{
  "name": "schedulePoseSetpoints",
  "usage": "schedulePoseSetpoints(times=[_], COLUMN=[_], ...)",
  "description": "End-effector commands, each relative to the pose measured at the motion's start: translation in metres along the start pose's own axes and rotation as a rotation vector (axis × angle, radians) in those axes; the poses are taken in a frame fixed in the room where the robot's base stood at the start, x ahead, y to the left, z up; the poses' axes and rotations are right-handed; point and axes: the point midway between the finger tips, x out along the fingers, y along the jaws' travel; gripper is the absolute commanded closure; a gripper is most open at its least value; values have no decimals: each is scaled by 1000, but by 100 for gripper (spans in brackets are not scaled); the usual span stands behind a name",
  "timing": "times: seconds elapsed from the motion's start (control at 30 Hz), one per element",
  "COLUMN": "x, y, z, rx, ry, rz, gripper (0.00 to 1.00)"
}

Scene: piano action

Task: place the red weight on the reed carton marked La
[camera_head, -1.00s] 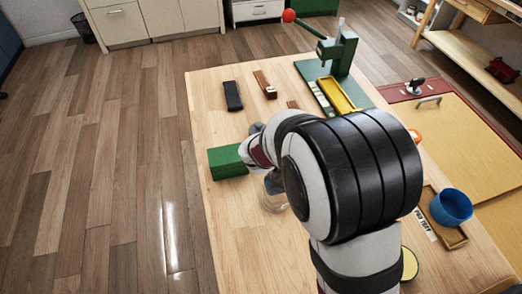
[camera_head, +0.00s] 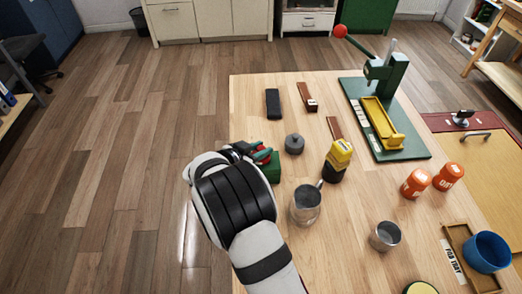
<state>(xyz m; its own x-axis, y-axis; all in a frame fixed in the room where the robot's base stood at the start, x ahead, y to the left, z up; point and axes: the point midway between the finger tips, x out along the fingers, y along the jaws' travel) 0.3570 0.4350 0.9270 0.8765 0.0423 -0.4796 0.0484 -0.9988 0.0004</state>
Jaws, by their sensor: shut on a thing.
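My gripper (camera_head: 256,153) is at the table's left edge, largely hidden behind my own wrist. It is shut on a small red thing (camera_head: 264,157), which seems to be the red weight; only a little of it shows. The red thing is at or just above a green box (camera_head: 273,172), itself partly hidden by my arm. I cannot tell whether they touch. I can read no La mark on the green box or on anything else. A grey knobbed weight (camera_head: 294,144) stands to the right of my gripper.
A metal mug (camera_head: 306,204), a yellow-and-black container (camera_head: 337,162) and a metal cup (camera_head: 385,236) stand to the right. A green press (camera_head: 385,75) stands at the back.

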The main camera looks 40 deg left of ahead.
Motion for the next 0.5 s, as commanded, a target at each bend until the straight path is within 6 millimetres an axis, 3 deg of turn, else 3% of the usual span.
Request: schedulePoseSetpoints(times=[0.07,0.37,0.4,0.5], x=[5,7,7,7], y=[0,0,1,1], z=[9,11,11,11], rx=[-1,1,0,1], ry=[0,1,0,0], rz=[1,0,0,0], gripper=[100,100,64,46])
